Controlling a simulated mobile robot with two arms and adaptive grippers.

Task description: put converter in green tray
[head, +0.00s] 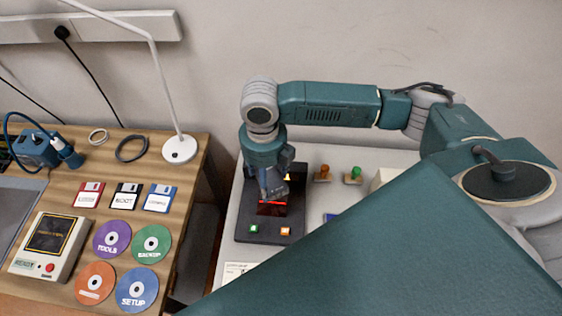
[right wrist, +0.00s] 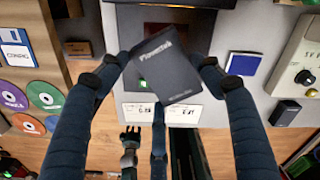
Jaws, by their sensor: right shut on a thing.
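My right gripper (head: 272,190) is over a dark device with a red-lit window. In the right wrist view my right gripper (right wrist: 160,72) is shut on a flat black box with white lettering, which I take as the converter (right wrist: 168,62). The box is tilted between the two fingers, above the device. In the head view the gripper mostly hides the converter. My left gripper (right wrist: 130,135) shows small at the bottom of the right wrist view, its fingers apart and empty; it is outside the head view. I cannot make out a green tray; my own arm covers much of the right side.
The dark device (head: 255,237) has green and orange buttons. Two stamps (head: 353,176) stand behind it to the right. The wooden table (head: 190,215) at left holds discs, floppies, a lamp (head: 180,149) and a beige device (head: 48,245). A gap separates the tables.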

